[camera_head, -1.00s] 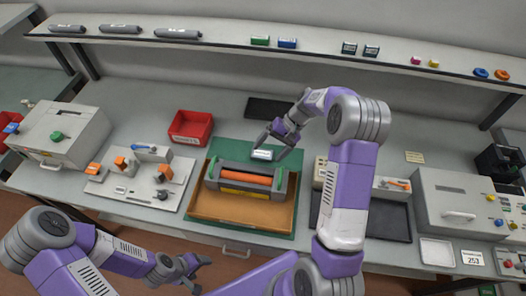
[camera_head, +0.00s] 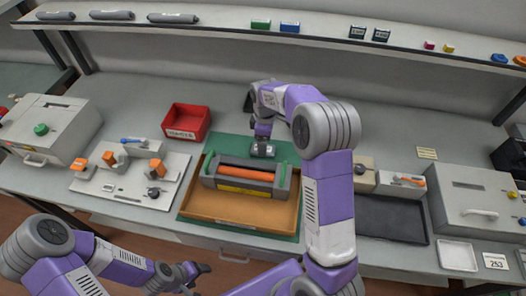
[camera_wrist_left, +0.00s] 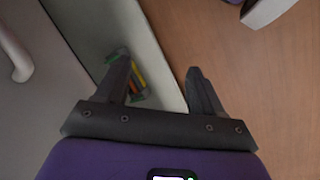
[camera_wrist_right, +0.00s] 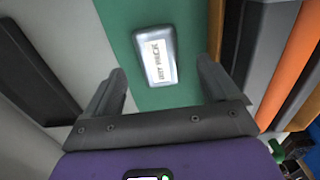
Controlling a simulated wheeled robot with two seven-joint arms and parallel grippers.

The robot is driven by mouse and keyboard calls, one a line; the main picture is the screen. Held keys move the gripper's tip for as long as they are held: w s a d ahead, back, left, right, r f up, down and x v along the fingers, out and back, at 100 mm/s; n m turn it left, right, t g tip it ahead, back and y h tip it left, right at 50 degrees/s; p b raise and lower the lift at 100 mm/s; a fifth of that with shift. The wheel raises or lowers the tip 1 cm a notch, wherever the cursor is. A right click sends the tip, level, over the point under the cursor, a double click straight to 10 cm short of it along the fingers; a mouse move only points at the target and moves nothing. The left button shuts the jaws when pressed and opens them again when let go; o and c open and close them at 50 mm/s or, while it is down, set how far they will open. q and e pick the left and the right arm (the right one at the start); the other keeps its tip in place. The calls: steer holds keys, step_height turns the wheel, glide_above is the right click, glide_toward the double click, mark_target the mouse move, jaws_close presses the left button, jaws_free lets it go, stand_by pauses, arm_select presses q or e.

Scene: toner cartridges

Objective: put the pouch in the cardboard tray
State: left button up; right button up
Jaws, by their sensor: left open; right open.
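The pouch (camera_wrist_right: 158,54) is a small silver-grey packet with a white label. It lies on the green mat (camera_wrist_right: 125,15), behind the cartridge unit (camera_head: 245,175). In the head view the pouch (camera_head: 264,151) shows just below my right gripper (camera_head: 262,138). In the right wrist view my right gripper (camera_wrist_right: 160,66) is open, with the pouch ahead between its fingertips and nothing held. The cardboard tray (camera_head: 235,209) is brown and shallow, in front on the mat, with the cartridge unit over its back part. My left gripper (camera_head: 203,271) is open and empty, low before the bench.
A red bin (camera_head: 187,122) stands behind and left of the tray. A white fixture plate (camera_head: 125,186) lies left, a dark tray (camera_head: 392,219) right. My right forearm crosses above the bench's right half. The front part of the cardboard tray is bare.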

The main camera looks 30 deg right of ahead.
step_height(320, 180, down, 4)
steer(key=shift+w+d+f+b, duration=0.1)
steer(key=shift+d+b, duration=0.05)
steer(key=shift+b, duration=0.35)
steer(key=shift+c, duration=0.4)
steer(key=shift+r, duration=0.2)
steer(key=c, duration=1.1)
